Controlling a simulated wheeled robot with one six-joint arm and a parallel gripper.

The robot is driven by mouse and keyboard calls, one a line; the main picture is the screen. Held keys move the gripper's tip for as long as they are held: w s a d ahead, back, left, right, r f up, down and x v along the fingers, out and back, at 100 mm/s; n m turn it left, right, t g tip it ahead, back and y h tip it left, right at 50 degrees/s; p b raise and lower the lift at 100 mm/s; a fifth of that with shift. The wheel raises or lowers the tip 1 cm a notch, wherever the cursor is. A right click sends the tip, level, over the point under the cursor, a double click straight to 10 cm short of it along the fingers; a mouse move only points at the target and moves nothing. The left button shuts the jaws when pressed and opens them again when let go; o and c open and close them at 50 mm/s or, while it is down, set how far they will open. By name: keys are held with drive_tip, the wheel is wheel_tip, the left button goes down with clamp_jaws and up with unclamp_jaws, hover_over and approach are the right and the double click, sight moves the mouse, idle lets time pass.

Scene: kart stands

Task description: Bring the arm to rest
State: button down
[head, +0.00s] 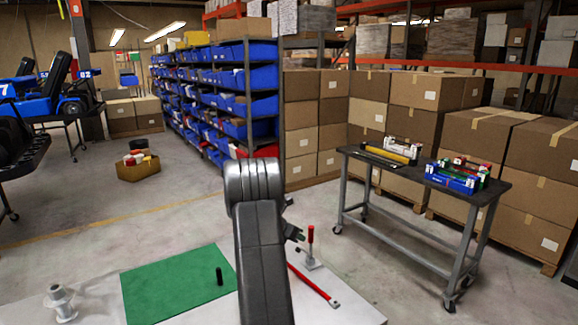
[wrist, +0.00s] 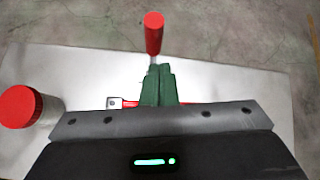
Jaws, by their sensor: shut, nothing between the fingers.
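My arm rises in the middle of the head view, over the light worktable (head: 345,312). My gripper (wrist: 158,72) shows in the wrist view as two dark green fingers, pressed together with nothing between them. In the head view only a dark part of it shows beside my arm. Just beyond the fingertips in the wrist view is an upright red handle (wrist: 153,33). The same red-handled clamp (head: 311,250) stands on the worktable in the head view. I cannot tell whether the fingers touch it.
A red tool (head: 313,284) with grey ends lies beside the clamp. A green mat (head: 178,285) holds a small black peg (head: 219,276); a metal spool-like part (head: 61,302) stands left. A red-lidded jar (wrist: 28,108) is near my gripper.

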wheel_tip(320, 180, up, 10)
drive_tip(key=s+a+b, duration=0.1)
drive_tip(key=s+a, duration=0.2)
wheel_tip(320, 180, down, 10)
drive_tip(key=w+d+p, duration=0.1)
drive_tip(key=w+d, duration=0.2)
drive_tip(key=a+f+t+h+b, duration=0.1)
drive_tip(key=f+b, duration=0.1)
drive_tip(key=b, duration=0.2)
drive_tip(key=s+a+f+h+b, duration=0.1)
drive_tip(key=a+f+b, duration=0.1)
drive_tip(key=b, duration=0.3)
drive_tip(key=s+a+f+t+h+b, duration=0.1)
drive_tip(key=f+b, duration=0.3)
drive_tip(key=shift+s+a+f+t+h, duration=0.25)
drive_tip(key=shift+a+t+h, duration=0.05)
drive_tip(key=shift+a, duration=0.05)
drive_tip(key=shift+s+a+f+b, duration=0.15)
drive_tip(key=shift+f+b, duration=0.1)
drive_tip(key=shift+b, duration=0.15)
drive_tip(key=s+f, duration=0.1)
drive_tip(key=a+f, duration=0.1)
drive_tip(key=shift+s+a+f+b, duration=0.15)
drive_tip(key=shift+s+f+b, duration=0.15)
drive_tip(key=shift+s+f, duration=0.05)
drive_tip(key=v, duration=0.4)
drive_tip(key=shift+s+a+r, duration=0.15)
drive_tip(key=shift+a+r, duration=0.05)
drive_tip(key=shift+r, duration=0.05)
drive_tip(key=shift+v, duration=0.9)
